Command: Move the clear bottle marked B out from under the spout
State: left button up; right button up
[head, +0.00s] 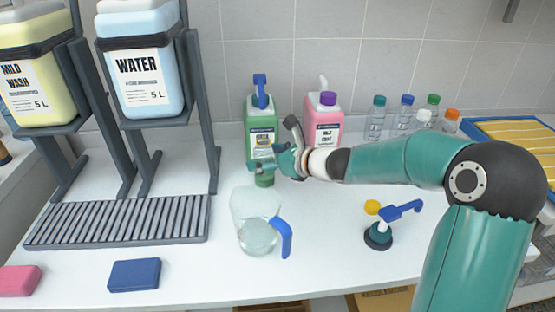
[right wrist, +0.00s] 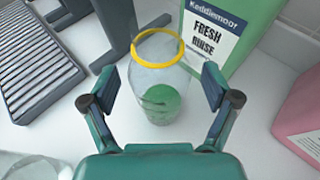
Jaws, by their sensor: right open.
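A clear bottle (right wrist: 155,82) with a yellow rim and green liquid at its bottom stands upright beside the green Fresh Rinse jug (right wrist: 222,35). No letter B is readable on it. My right gripper (right wrist: 160,85) is open, with one finger on each side of the bottle and gaps showing. In the head view my right gripper (head: 276,150) is in front of the green jug (head: 262,120), and only the bottle's green lower part (head: 265,180) shows clearly below it. The blue pump (head: 260,85) tops that jug. My left gripper is not in view.
A clear jug with a blue handle (head: 258,237) stands in front. A pink jug (head: 324,122) is right of the green one. A slatted rack (head: 120,222) lies left. Several capped bottles (head: 403,112) stand behind.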

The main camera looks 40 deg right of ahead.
jog(key=shift+w+f, duration=0.15)
jog(key=shift+w, duration=0.15)
